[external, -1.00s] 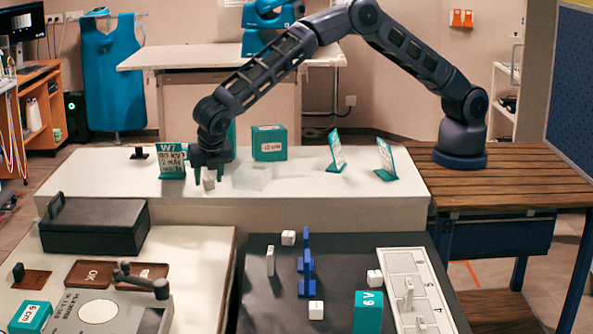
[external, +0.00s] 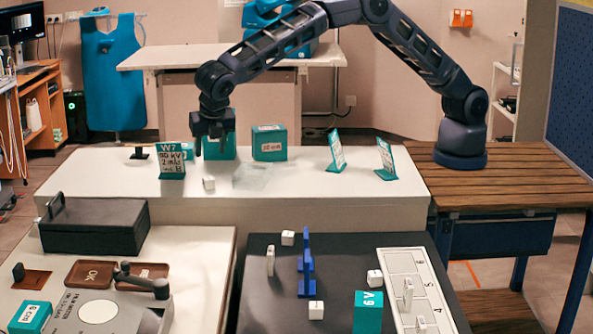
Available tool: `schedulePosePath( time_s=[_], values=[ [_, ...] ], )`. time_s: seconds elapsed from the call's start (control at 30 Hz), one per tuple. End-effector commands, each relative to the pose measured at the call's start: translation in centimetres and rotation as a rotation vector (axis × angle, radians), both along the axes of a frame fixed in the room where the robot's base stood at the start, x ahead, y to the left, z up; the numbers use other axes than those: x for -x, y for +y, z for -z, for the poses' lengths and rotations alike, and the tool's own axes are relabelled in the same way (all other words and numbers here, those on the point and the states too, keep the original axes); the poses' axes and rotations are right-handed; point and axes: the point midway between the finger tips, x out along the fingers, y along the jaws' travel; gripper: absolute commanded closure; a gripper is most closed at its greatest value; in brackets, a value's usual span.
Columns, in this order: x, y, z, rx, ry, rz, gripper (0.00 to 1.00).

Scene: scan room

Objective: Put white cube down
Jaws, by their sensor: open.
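A small white cube (external: 208,183) rests on the white counter (external: 330,205), near its front left part. My gripper (external: 214,150) is open and empty above and slightly behind the cube, clear of it. Other white cubes stand on the dark table in front: one at the back (external: 288,238), one near the blue stand (external: 316,310) and one beside the numbered board (external: 374,277).
A translucent box (external: 252,176) stands right of the cube. Two tilted cards (external: 386,159) are farther right. A black case (external: 97,226) sits in front left. The counter's right front is clear.

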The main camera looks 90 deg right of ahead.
Motion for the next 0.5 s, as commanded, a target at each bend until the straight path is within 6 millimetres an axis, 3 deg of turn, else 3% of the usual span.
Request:
schedulePosePath(
  time_s=[0.33, 0.5],
  values=[
    [0.3, 0.7, -1.7, 0.000, 0.001, 0.000, 0.52],
    [0.5, -0.1, -2.7, -0.007, -0.008, 0.020, 0.52]
  ],
)
